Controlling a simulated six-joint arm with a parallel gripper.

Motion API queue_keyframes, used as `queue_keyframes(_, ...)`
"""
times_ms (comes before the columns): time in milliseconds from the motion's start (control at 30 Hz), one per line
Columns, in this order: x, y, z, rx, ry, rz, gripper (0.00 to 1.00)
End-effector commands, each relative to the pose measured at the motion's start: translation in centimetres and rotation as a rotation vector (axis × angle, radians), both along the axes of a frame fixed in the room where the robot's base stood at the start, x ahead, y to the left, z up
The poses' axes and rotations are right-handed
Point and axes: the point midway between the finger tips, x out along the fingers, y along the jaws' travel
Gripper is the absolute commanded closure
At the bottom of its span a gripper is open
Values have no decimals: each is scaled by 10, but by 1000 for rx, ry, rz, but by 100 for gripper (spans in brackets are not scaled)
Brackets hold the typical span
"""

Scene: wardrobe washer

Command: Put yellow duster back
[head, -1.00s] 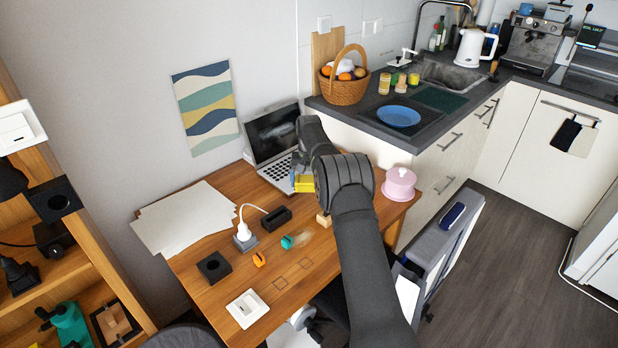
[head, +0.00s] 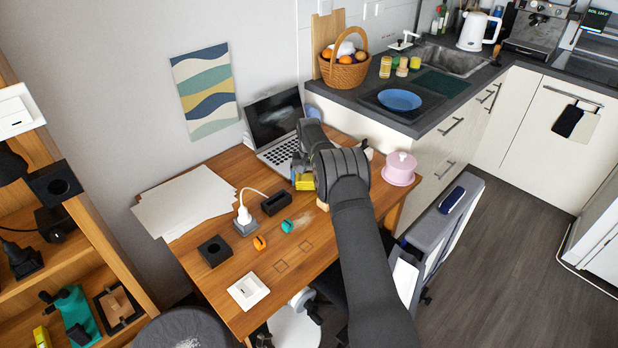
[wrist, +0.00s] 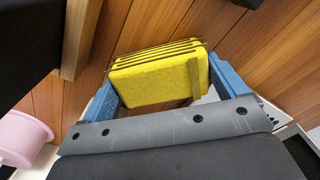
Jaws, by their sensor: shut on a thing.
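The yellow duster is a yellow block with thin dark layers along one side. It shows in the wrist view (wrist: 160,82) and partly behind my arm in the head view (head: 304,182). My gripper (wrist: 161,72) is shut on it, with one blue finger on each side. In the head view, my gripper is over the wooden desk (head: 200,285), just in front of the laptop. I cannot tell whether the duster touches the desk top.
The open laptop (head: 277,125) stands behind my gripper. A pink lidded pot (head: 400,168) is to its right. A black tray (head: 276,203), a white plug (head: 244,215) and small orange and teal pieces lie to its left. The desk's front has bare room.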

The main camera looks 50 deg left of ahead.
Motion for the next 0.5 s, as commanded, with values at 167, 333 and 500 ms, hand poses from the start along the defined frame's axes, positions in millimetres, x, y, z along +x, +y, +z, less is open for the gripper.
queue_keyframes(167,0,0,0,0,0,0,32)
queue_keyframes(333,0,0,-1,0,0,0,32)
queue_keyframes(500,0,0,-4,0,0,0,32)
